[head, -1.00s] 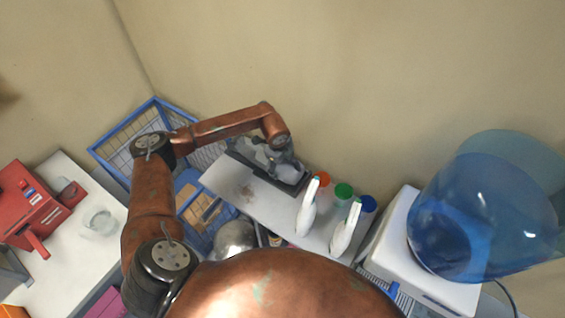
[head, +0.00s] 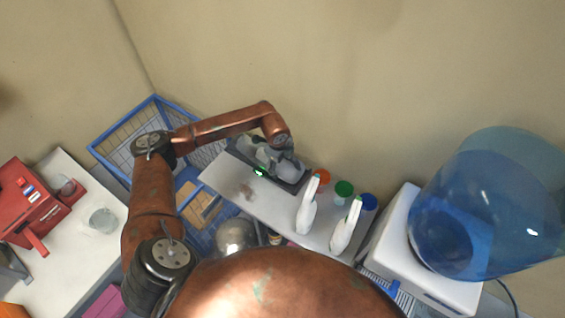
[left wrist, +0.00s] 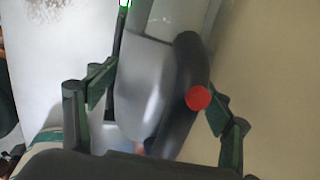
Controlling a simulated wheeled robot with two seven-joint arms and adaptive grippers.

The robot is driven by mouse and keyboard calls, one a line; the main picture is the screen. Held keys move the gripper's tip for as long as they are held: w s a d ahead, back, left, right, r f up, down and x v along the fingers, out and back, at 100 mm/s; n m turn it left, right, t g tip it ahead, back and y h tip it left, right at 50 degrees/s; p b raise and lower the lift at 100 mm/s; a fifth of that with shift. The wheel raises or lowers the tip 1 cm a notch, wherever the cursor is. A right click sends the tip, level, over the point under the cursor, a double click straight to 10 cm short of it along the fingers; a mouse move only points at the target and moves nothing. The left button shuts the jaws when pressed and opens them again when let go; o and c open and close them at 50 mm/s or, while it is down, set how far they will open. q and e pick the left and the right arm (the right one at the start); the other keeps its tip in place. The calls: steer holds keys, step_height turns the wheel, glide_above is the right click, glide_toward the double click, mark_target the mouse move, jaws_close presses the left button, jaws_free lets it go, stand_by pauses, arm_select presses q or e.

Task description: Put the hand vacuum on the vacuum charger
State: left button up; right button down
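The grey hand vacuum (left wrist: 143,88) has a dark handle and a red button, and lies between the fingers of my left gripper (left wrist: 160,98) in the left wrist view. The fingers stand wide on both sides of it and look open, with the pads very close to the vacuum. In the head view the vacuum (head: 268,158) rests on the dark vacuum charger (head: 295,186) at the back of the white shelf. A green light glows on the charger's front edge. My left gripper (head: 283,147) hangs right over them. My right gripper is not in view.
Two white spray bottles (head: 307,211) and jars with red, green and blue lids stand right of the charger. A blue wire basket (head: 125,125) is behind my left arm. A water dispenser (head: 440,262) is at right; a red machine (head: 25,205) and glass are at left.

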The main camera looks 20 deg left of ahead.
arm_select(q)
steer(key=o, duration=0.5)
